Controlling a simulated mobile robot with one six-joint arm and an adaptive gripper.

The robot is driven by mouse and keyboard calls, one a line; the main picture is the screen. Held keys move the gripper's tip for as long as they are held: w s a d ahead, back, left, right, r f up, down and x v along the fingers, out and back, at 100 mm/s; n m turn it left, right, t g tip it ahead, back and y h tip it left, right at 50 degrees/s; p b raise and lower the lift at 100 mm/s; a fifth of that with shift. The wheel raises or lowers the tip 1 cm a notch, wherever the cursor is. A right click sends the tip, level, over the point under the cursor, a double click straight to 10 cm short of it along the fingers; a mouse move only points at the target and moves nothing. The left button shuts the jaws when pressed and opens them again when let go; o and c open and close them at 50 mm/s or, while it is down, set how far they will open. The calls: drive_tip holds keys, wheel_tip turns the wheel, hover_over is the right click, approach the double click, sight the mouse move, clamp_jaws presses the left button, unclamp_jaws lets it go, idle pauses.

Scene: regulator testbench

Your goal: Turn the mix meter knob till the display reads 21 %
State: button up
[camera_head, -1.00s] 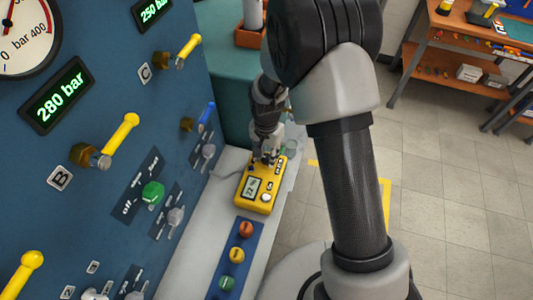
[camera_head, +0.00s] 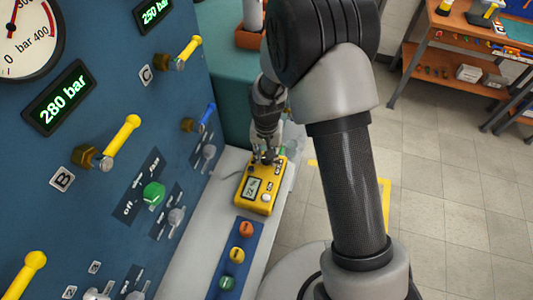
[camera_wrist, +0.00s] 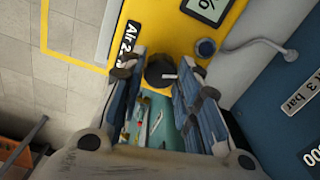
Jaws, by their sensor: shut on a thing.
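The mix meter (camera_head: 266,207) is a yellow box on the grey ledge in the head view. Its small display (camera_head: 252,188) shows digits too small to read surely. In the wrist view, the meter's yellow face (camera_wrist: 180,25) fills the top, and the display (camera_wrist: 205,8) is cut off, with only a % sign clear. The black knob (camera_wrist: 160,66) with a white mark sits between the two fingers of my gripper (camera_wrist: 159,75). My gripper is shut on the knob. In the head view my gripper (camera_head: 266,157) covers the knob from above.
The blue panel (camera_head: 60,140) with yellow handles stands left of the meter. A strip with red, yellow and green buttons (camera_head: 241,255) lies in front of it. A cable (camera_wrist: 262,43) leaves the meter's side. Open tiled floor (camera_head: 440,190) lies to the right.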

drive_tip(key=n, duration=0.4)
drive_tip(key=shift+n, duration=0.4)
idle(0.4)
drive_tip(key=o, duration=1.1)
drive_tip(key=shift+c, duration=0.2)
wheel_tip(320, 180, up, 12)
